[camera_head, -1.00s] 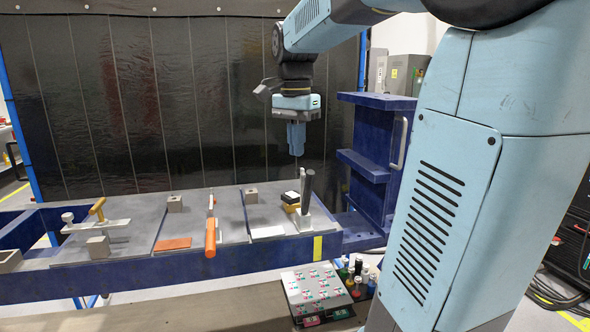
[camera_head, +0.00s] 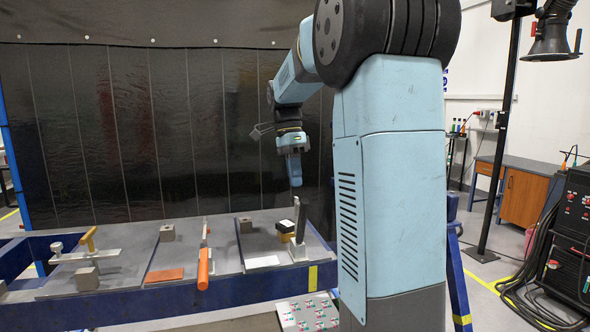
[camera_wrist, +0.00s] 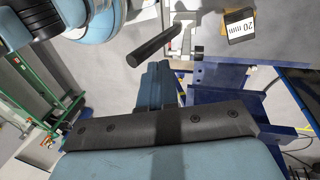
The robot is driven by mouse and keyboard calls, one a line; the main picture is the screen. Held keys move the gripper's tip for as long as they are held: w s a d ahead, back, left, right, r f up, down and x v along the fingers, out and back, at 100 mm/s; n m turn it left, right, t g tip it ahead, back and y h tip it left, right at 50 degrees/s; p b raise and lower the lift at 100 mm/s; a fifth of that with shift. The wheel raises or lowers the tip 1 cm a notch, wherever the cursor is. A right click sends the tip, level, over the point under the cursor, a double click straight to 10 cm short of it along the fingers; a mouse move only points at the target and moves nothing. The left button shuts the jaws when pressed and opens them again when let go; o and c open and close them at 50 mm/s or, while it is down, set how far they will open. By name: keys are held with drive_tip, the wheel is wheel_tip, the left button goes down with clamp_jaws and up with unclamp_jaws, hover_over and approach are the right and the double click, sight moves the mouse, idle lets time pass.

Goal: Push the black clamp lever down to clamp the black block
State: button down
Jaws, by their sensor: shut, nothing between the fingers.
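The black clamp lever (camera_head: 301,215) stands upright on its pale clamp base (camera_head: 298,249) at the right end of the bench. In the wrist view the lever (camera_wrist: 155,45) is a dark rod reaching out from the metal clamp. The black block (camera_head: 284,226) with a white top sits just left of the lever, on a yellowish piece. The wrist view shows the block's "20 mm" label (camera_wrist: 238,25). My gripper (camera_head: 296,184) is shut and empty, pointing down just above the lever's top. In the wrist view its fingers (camera_wrist: 154,88) appear apart from the lever.
An orange-handled clamp (camera_head: 203,268) and a clamp with a yellow-orange handle (camera_head: 88,238) stand further left on the bench. Small grey blocks (camera_head: 167,232) and an orange plate (camera_head: 164,275) lie there. A dark curtain (camera_head: 130,120) hangs behind.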

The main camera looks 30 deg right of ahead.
hover_over(302, 221)
drive_tip(key=w, duration=0.3)
drive_tip(key=shift+d+f, duration=0.15)
drive_tip(key=shift+f, duration=1.25)
drive_tip(key=shift+d+f, duration=0.1)
drive_tip(key=shift+f, duration=1.3)
